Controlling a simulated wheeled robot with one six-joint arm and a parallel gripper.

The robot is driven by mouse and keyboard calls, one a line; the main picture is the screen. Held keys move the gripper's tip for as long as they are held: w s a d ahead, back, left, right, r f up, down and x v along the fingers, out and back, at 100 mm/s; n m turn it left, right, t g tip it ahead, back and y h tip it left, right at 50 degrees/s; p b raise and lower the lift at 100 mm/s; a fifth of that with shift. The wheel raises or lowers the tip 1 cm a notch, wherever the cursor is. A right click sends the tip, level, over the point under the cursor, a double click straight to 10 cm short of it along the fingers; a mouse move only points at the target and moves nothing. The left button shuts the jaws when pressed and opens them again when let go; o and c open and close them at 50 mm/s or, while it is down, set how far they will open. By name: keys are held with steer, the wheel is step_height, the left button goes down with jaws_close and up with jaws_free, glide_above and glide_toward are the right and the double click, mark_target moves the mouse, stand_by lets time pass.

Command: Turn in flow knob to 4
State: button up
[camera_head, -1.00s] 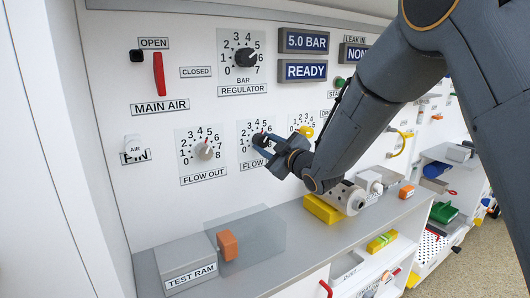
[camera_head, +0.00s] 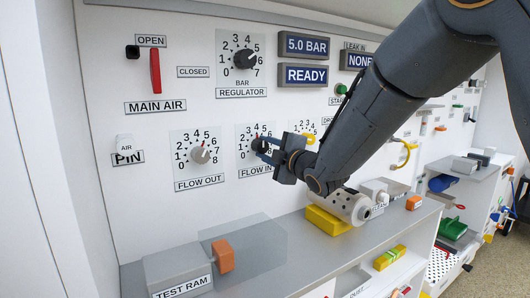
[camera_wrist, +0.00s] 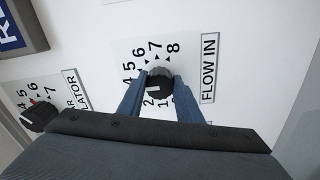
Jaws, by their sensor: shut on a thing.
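The FLOW IN knob (camera_head: 258,145) is a dark round knob on a white dial plate numbered up to 8, on the upright panel. My gripper (camera_head: 264,150) reaches it from the right, its blue fingers at the knob. In the wrist view the knob (camera_wrist: 160,79) sits between the two fingertips, and my gripper (camera_wrist: 161,88) is shut on it. A white mark shows on the knob's face, toward the low-number side. The fingers hide part of the scale, including the 3, so the exact setting is unclear.
The FLOW OUT knob (camera_head: 200,155) is close on the left. The red MAIN AIR lever (camera_head: 155,71) is farther left. A grey shelf below holds the TEST RAM block (camera_head: 178,272) and a yellow block (camera_head: 328,220).

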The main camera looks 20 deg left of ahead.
steer(key=shift+f, duration=0.1)
stand_by(0.3)
steer(key=o, duration=1)
steer(key=shift+d, duration=0.1)
steer(key=shift+o, duration=0.2)
steer(key=v, duration=0.7)
steer(key=shift+s+d, duration=0.25)
steer(key=shift+s, duration=0.05)
